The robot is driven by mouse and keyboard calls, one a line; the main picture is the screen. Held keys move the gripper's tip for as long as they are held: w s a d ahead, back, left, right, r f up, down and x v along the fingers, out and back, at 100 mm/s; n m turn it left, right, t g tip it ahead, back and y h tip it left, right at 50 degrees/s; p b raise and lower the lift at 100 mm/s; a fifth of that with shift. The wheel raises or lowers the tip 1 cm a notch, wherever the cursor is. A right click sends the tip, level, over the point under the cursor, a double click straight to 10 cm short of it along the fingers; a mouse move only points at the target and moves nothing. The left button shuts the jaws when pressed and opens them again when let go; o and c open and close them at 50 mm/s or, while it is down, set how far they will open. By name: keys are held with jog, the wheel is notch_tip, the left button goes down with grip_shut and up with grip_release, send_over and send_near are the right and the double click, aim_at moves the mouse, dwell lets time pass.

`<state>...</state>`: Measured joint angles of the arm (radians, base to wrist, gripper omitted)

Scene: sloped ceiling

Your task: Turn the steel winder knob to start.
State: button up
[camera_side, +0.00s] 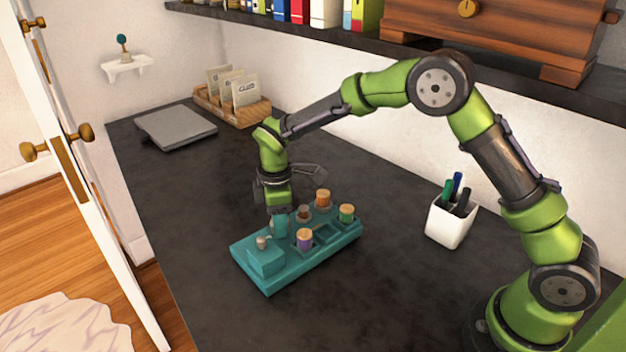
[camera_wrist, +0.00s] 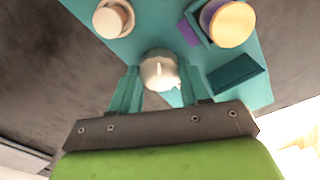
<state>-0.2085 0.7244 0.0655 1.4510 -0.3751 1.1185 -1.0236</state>
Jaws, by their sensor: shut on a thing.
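The steel winder knob (camera_wrist: 160,70) is a pale, rounded metal knob with a raised ridge, on the teal base (camera_side: 275,283). In the wrist view it sits between the two teal fingers of my gripper (camera_wrist: 158,86), which is shut on it. I cannot tell how far the knob is turned.
The base also carries a small pale knob (camera_side: 262,242), a purple jar with an orange top (camera_side: 305,238), a green jar (camera_side: 346,213) and other capped pieces. A white pen cup (camera_side: 450,222) stands right, a closed laptop (camera_side: 175,127) and card rack (camera_side: 232,100) behind. The front-left desk is clear.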

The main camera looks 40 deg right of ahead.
jog(key=m, duration=0.4)
jog(key=shift+r+m, duration=0.1)
jog(key=shift+m, duration=0.2)
jog(key=m, duration=0.3)
jog(key=shift+m, duration=0.3)
jog(key=m, duration=0.4)
jog(key=shift+w+m, duration=0.1)
jog(key=shift+m, duration=0.2)
jog(key=m, duration=0.3)
jog(key=shift+m, duration=0.3)
jog(key=m, duration=0.6)
jog(key=shift+d, duration=0.1)
jog(key=m, duration=0.5)
jog(key=shift+m, duration=0.4)
jog(key=o, duration=1.1)
jog(key=shift+c, duration=0.2)
